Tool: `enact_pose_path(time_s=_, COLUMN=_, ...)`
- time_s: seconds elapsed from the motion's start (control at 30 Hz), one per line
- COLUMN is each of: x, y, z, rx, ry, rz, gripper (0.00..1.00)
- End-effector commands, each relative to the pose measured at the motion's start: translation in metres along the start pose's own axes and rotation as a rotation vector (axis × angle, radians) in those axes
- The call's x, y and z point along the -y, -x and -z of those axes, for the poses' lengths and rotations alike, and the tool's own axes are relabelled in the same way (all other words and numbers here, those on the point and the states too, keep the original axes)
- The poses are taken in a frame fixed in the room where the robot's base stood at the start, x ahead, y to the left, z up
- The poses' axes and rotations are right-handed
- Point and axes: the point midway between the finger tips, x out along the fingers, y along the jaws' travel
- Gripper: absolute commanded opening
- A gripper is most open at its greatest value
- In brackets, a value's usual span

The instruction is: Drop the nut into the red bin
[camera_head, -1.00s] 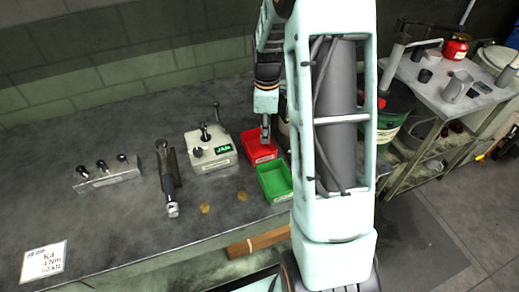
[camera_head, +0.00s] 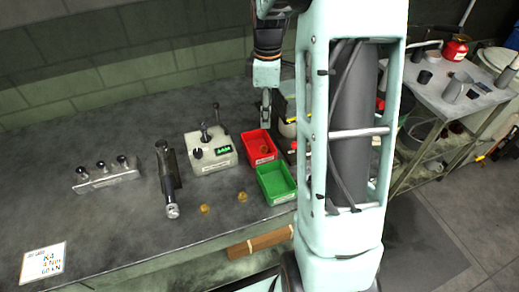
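The red bin (camera_head: 258,159) stands on the bench, left of my arm. A small brownish nut-like piece (camera_head: 263,149) lies inside it. My gripper (camera_head: 266,122) hangs pointing down above the back of the red bin, apart from the piece. It is seen edge-on and small, so its finger opening cannot be made out, and nothing shows hanging below it. Two small golden-brown nuts (camera_head: 205,209) and (camera_head: 242,196) lie on the bench left of the green bin.
The green bin (camera_head: 289,198) sits right in front of the red bin. A beige machine with levers (camera_head: 211,151) stands to the left, then a dark tool (camera_head: 168,181) and a metal block with knobs (camera_head: 107,178). A card (camera_head: 43,262) lies at front left.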

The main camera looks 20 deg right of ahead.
Motion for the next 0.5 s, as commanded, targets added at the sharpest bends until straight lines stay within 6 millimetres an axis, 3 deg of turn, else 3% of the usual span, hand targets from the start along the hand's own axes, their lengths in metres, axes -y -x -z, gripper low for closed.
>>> enact_pose_path(time_s=0.2, x=0.000, y=0.031, z=0.000, rx=0.000, ry=0.000, rz=-0.002, gripper=0.37)
enact_pose_path(time_s=0.5, x=0.000, y=0.038, z=0.000, rx=0.000, ry=0.000, rz=0.000, gripper=0.37)
